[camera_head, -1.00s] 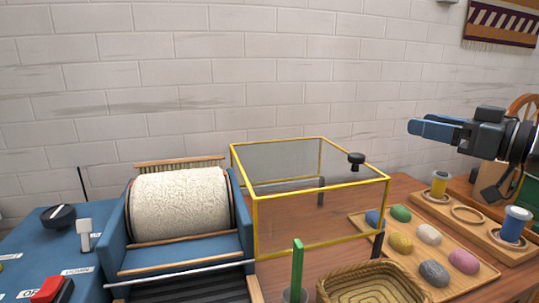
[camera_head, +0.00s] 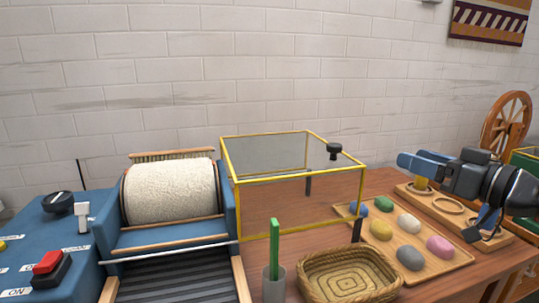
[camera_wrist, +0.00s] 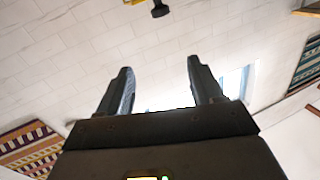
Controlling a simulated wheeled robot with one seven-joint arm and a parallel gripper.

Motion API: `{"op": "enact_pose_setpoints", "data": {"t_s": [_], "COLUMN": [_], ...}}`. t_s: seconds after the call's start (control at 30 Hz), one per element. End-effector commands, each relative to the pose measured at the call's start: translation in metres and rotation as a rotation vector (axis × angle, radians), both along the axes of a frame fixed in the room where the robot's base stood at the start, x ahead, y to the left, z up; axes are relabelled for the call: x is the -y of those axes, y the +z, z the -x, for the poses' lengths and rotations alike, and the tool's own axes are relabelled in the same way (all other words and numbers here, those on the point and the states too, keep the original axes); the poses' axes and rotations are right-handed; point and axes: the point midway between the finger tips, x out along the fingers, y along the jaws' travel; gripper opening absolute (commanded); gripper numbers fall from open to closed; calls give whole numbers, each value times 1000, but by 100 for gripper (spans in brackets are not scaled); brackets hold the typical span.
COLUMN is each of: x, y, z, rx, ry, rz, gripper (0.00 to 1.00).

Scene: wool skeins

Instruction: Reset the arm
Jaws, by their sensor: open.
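My gripper (camera_head: 408,163) is at the right of the head view, above the wooden tray with round recesses (camera_head: 421,203). Its blue fingers point left, toward the yellow-edged clear box. In the wrist view my gripper (camera_wrist: 160,85) shows two dark fingers spread apart with nothing between them. The white brick wall (camera_wrist: 75,60) and a window fill the space beyond the fingers. My arm hides part of the recessed tray and a yellow spool (camera_head: 421,184).
The clear box (camera_head: 238,187) has a black knob (camera_head: 334,151). Several coloured skeins lie on a wooden board (camera_head: 458,256). A woven basket (camera_head: 311,263), a cup with a green stick (camera_head: 274,285), a blue drum machine (camera_head: 228,225) and a spinning wheel (camera_head: 507,122) stand around.

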Motion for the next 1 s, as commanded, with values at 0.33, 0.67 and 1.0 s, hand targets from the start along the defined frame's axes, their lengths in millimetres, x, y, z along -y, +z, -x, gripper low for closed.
{"op": "enact_pose_setpoints", "data": {"t_s": [0.33,0.67,1.0], "x": [-20,-40,-53], "y": [-125,-258,-336], "z": [37,131,260], "rx": [-117,-234,-293], "ry": [-168,-389,-554], "rz": [-101,-141,-84], "gripper": [66,66,66]}}
